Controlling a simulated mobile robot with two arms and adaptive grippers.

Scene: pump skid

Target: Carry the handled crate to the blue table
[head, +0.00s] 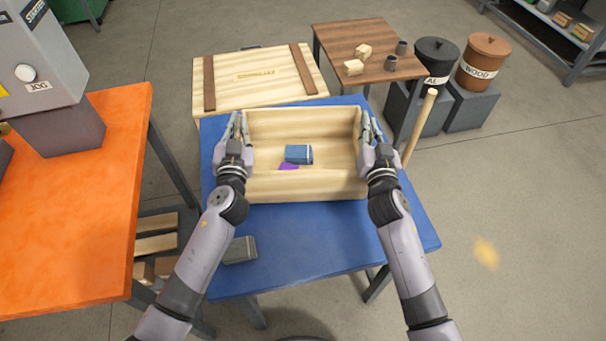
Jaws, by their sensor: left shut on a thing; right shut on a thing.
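The handled crate (305,188) is an open box of pale wood, seen from above over the blue table (330,237). I cannot tell whether its bottom touches the tabletop. A blue-grey block (299,154) and a small purple piece (288,167) lie inside it. My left gripper (238,128) is shut at the crate's left end, and my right gripper (373,130) is shut at its right end. The handles are hidden behind my fingers.
A grey block (240,250) lies on the blue table's front left. An orange table (75,215) stands left. Behind are a large wooden box (255,80) and a brown table (345,38) with small pieces. A pole (419,125) stands right. The right floor is clear.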

